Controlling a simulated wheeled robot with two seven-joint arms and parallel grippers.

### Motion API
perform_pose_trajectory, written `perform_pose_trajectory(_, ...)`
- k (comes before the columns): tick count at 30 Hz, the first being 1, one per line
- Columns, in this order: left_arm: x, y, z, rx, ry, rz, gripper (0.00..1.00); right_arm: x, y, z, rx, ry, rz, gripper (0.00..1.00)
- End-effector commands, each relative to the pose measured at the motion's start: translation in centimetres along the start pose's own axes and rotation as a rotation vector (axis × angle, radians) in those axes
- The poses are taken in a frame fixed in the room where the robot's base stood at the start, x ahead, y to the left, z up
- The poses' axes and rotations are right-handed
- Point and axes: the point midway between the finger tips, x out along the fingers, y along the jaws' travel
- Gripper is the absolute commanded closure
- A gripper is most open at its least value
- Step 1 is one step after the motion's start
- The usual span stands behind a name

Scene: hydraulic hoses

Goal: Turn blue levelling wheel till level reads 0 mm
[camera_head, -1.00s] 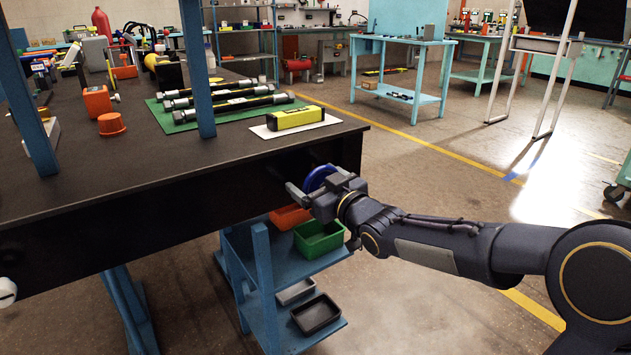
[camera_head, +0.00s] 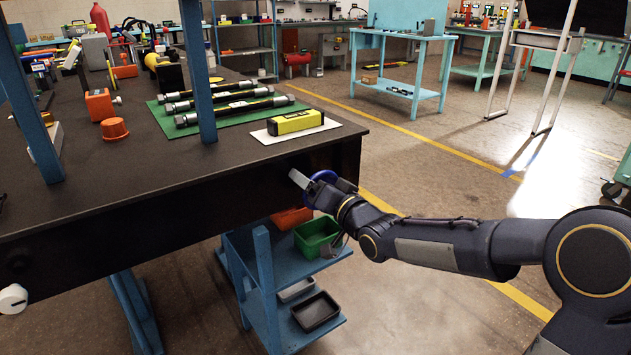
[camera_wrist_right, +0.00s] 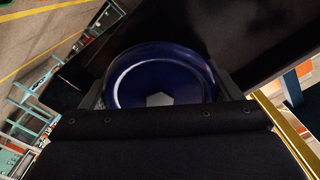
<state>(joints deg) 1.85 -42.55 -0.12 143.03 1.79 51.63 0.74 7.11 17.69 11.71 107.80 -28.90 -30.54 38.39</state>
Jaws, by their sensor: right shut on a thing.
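The blue levelling wheel (camera_head: 323,177) is on the dark front side of the workbench, near its right corner. My right gripper (camera_head: 312,182) is shut on the wheel, and its body hides part of the rim. In the right wrist view the wheel (camera_wrist_right: 162,75) fills the space between the two fingers, with a pale hub at its middle. The yellow level (camera_head: 295,122) lies on a white sheet (camera_head: 328,127) on the bench top above the wheel. Its reading is too small to make out. My left gripper does not show.
The dark bench (camera_head: 150,175) carries several hoses (camera_head: 230,103) on a green mat (camera_head: 158,108), an orange cup (camera_head: 114,129) and other tools. A blue post (camera_head: 197,70) rises from it. Below the wheel, a blue shelf (camera_head: 275,262) holds green, orange and black bins.

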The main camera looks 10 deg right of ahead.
Motion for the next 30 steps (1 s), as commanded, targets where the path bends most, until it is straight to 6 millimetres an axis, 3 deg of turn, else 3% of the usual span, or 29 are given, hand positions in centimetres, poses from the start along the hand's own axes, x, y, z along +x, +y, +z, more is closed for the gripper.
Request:
perform_pose_trajectory(18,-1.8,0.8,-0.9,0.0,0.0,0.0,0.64,-0.1,0.1,0.0,0.552,-0.001,0.003,0.38)
perform_pose_trajectory(30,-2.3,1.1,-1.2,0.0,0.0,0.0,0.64,0.0,0.2,0.1,0.735,-0.002,0.003,0.38)
